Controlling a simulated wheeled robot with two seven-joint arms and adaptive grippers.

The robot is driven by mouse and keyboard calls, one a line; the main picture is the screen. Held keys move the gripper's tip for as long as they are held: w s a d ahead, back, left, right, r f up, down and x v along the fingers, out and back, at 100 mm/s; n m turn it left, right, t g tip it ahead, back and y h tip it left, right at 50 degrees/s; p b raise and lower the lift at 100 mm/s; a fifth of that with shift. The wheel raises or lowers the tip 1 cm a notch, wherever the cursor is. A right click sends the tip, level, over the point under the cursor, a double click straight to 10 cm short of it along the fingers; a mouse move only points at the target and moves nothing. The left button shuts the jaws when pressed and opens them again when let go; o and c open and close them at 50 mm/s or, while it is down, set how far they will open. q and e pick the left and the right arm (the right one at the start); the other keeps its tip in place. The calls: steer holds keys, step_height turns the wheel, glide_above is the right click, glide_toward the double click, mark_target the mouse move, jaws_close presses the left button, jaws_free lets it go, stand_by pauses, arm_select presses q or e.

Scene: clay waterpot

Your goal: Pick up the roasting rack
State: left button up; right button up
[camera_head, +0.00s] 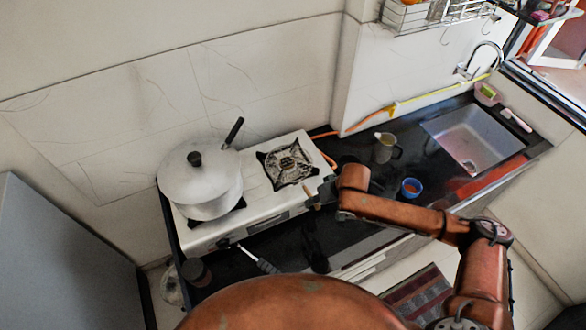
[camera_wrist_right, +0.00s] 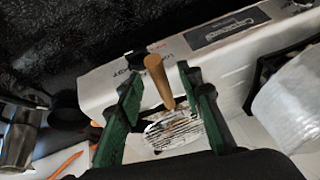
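The roasting rack (camera_head: 288,163) lies over the right burner of the white stove in the head view. Its round wire mesh (camera_wrist_right: 178,132) and wooden handle (camera_wrist_right: 157,80) show in the right wrist view. The handle sticks out past the stove's front edge. My right gripper (camera_wrist_right: 161,75) is open, with one green finger on each side of the handle and gaps between. In the head view my right gripper (camera_head: 325,192) is at the stove's right front corner, beside the handle. Its fingers are small and partly hidden there. My left gripper is not in view.
A large lidded pot (camera_head: 200,178) stands on the left burner. A metal jug (camera_head: 386,148) and a blue cup (camera_head: 411,187) stand right of the stove, before the sink (camera_head: 472,137). A grey-handled tool (camera_head: 258,260) and a dark jar (camera_head: 196,271) are in front. An orange hose runs behind.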

steer(key=shift+x, duration=0.8)
steer(key=shift+w+f, duration=0.15)
steer(key=shift+f, duration=0.15)
steer(key=shift+c, duration=0.7)
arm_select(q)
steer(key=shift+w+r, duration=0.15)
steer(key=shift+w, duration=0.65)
arm_select(e)
jaws_close()
